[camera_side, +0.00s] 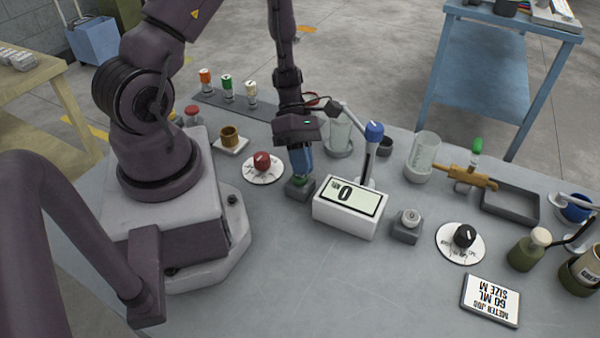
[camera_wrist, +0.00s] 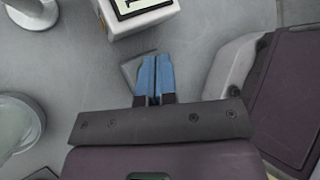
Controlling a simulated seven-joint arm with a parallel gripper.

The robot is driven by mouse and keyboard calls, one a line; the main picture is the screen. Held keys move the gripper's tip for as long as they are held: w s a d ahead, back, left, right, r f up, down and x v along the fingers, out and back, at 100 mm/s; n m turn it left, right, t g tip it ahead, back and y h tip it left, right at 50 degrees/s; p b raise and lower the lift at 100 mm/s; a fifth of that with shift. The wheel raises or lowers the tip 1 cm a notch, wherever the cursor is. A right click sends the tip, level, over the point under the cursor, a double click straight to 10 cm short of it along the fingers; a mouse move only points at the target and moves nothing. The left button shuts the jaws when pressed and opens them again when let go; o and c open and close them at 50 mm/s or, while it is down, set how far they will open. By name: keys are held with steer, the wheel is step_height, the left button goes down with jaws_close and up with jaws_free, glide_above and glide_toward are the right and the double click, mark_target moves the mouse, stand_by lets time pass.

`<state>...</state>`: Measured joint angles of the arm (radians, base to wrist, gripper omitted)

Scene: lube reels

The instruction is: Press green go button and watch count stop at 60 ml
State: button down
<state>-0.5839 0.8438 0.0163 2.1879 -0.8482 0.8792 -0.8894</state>
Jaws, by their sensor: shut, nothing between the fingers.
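My gripper (camera_side: 301,172) points straight down with its blue fingers shut and empty. Its tips are at the top of the green go button (camera_side: 300,181), which sits on a small dark grey box (camera_side: 298,190). The fingertips look to be touching the button, but how far it is pressed cannot be told. In the wrist view the shut fingers (camera_wrist: 154,60) cover the button, and only a corner of its box (camera_wrist: 130,66) shows. The white counter (camera_side: 346,219) stands right beside the box; its display reads 0. A card (camera_side: 490,300) reads "METER JOB 60 ML SIZE M".
A red knob (camera_side: 262,161) on a white dial is left of my gripper. A blue-topped post (camera_side: 373,135) stands close behind the counter. A grey button box (camera_side: 406,226), a black knob (camera_side: 464,236) and a brass nozzle (camera_side: 463,176) are to the right. The front table is clear.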

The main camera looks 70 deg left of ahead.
steer(key=shift+f, duration=0.2)
steer(key=shift+r, duration=0.95)
steer(key=shift+r, duration=2.5)
